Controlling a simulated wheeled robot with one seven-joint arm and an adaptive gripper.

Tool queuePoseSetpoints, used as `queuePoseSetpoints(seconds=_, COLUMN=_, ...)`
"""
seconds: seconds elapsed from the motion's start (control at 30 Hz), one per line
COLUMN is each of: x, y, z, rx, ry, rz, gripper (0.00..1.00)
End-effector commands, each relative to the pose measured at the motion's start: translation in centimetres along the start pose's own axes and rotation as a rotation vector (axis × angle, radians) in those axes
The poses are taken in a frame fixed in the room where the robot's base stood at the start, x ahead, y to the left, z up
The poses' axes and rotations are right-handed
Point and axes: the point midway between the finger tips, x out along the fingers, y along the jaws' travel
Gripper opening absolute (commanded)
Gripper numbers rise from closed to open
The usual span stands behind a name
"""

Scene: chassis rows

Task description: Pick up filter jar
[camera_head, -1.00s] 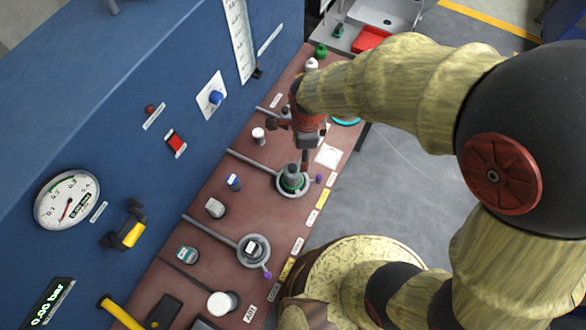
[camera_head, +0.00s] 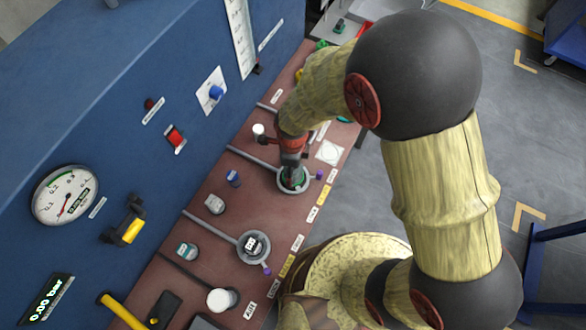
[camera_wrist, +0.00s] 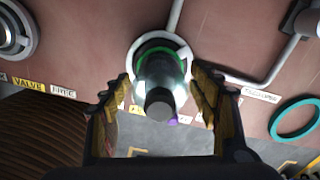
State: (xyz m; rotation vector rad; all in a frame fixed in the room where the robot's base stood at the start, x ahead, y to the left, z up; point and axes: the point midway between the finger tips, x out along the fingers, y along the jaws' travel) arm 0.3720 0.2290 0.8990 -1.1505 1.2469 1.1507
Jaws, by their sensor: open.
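A jar with a green band, which seems to be the filter jar, sits in a round grey ring holder (camera_head: 280,187) on the reddish bench. In the head view the jar (camera_head: 295,184) is mostly hidden by my gripper (camera_head: 291,168), which points down at it. In the wrist view the jar (camera_wrist: 160,72) shows a clear body and a dark round end facing the camera. My gripper (camera_wrist: 160,98) is open, with one finger on each side of the jar. I see gaps between the fingers and the jar.
A second ring holder (camera_head: 254,232) with a black-and-white part stands nearer along the bench. Small capped containers, such as a white-topped one (camera_head: 222,300), stand near the blue panel (camera_head: 150,60). A teal ring (camera_wrist: 295,119) lies to the right in the wrist view.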

Motion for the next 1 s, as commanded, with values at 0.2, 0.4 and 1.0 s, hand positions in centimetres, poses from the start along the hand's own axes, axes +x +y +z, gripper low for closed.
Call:
queuePoseSetpoints(seconds=0.2, x=0.20, y=-0.03, z=0.03, rx=0.000, ry=-0.001, rz=-0.001, gripper=0.62)
queuePoseSetpoints(seconds=0.4, x=0.19, y=-0.02, z=0.02, rx=-0.001, ry=0.000, rz=0.000, gripper=0.51)
queuePoseSetpoints(seconds=1.0, x=0.18, y=-0.03, z=0.02, rx=-0.001, ry=-0.001, rz=-0.001, gripper=0.21)
